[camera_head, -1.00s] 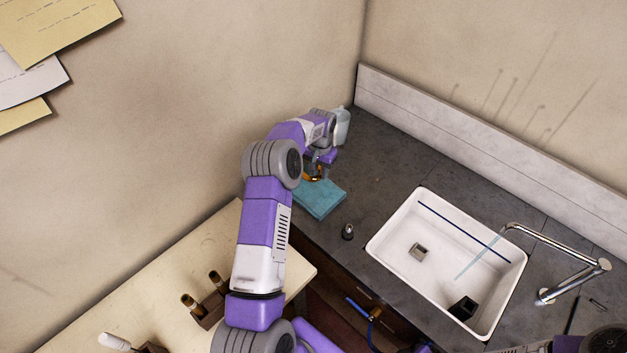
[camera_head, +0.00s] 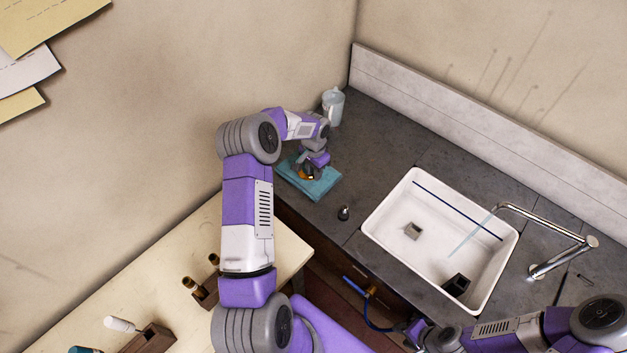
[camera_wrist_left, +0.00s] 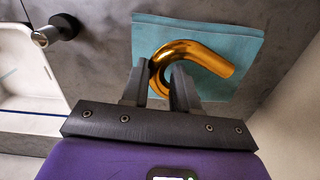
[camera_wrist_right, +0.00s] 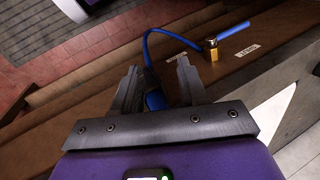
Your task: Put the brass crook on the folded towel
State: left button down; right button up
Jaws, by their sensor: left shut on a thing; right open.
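The brass crook (camera_wrist_left: 200,52) is a shiny curved tube in the left wrist view, over the teal folded towel (camera_wrist_left: 240,100). My left gripper (camera_wrist_left: 160,75) is shut on one end of it. I cannot tell whether the crook touches the cloth. In the head view the folded towel (camera_head: 325,186) lies on the dark counter, and the crook (camera_head: 309,175) is mostly hidden under my left gripper (camera_head: 311,172). My right gripper (camera_wrist_right: 158,80) is open, above a wooden cabinet front, with a blue hose beyond its fingers.
A white sink (camera_head: 385,220) with a chrome faucet (camera_head: 560,228) is right of the towel. A small dark knob-like object (camera_head: 344,213) stands near the counter's front edge. A pale pitcher (camera_head: 333,106) stands behind the towel. A blue hose (camera_wrist_right: 155,45) hangs at the cabinet.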

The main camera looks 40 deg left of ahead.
aim_at(314, 185)
pick_arm(q)
notch_tip(314, 185, down, 5)
jog(key=shift+r+b, duration=0.15)
jog(key=shift+b, duration=1)
jog(key=shift+r, duration=0.1)
jog(key=c, duration=0.8)
grip_release()
jog(key=shift+f, duration=0.2)
jog(key=shift+c, duration=0.2)
